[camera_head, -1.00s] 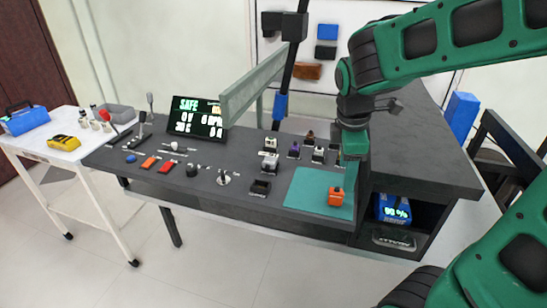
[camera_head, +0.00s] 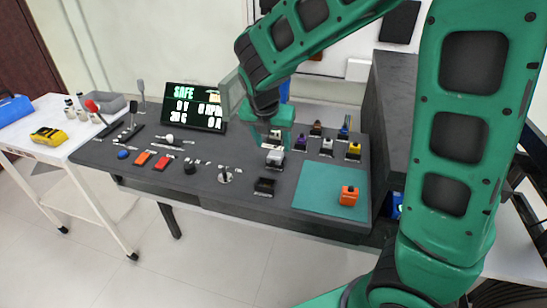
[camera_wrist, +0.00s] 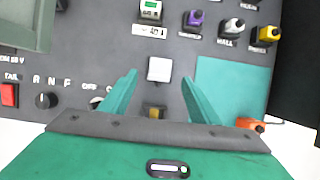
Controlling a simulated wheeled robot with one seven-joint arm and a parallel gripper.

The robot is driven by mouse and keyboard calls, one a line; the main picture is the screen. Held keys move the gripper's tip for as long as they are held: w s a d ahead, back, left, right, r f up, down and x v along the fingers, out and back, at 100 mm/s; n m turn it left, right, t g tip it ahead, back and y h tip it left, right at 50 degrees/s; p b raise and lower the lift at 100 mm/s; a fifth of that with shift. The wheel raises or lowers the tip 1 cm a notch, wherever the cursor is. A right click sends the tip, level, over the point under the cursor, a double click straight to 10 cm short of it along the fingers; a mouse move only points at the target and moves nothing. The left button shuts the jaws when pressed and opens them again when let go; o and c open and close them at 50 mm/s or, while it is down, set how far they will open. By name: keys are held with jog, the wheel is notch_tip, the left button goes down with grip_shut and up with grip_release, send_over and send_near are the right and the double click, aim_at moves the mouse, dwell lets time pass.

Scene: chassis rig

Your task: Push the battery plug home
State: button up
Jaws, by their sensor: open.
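My gripper (camera_wrist: 160,95) is open, its two green fingers apart and nothing held. In the head view my gripper (camera_head: 275,140) hangs over the console, close behind a grey-white block (camera_head: 275,158). In the wrist view this block's pale square top (camera_wrist: 159,69) lies between and just beyond the fingertips. I cannot tell how deep it is seated, or whether it is the battery plug. An orange block (camera_head: 348,196) lies on the teal mat (camera_head: 315,180); it also shows in the wrist view (camera_wrist: 250,124). A black open-topped holder (camera_head: 265,187) is in front of the grey-white block.
Purple (camera_head: 300,143), white (camera_head: 326,147) and yellow (camera_head: 353,151) connectors stand right of the gripper. A lit screen (camera_head: 195,107) reading SAFE stands behind left. Switches, a knob (camera_head: 190,167) and a small lever (camera_head: 225,175) line the front. A white trolley (camera_head: 60,145) is at left.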

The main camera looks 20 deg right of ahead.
aim_at(275, 154)
jog(key=shift+x, duration=3.1)
jog(key=shift+s+a, duration=0.1)
jog(key=c, duration=1.2)
jog(key=shift+c, duration=0.3)
jog(key=shift+r, duration=0.1)
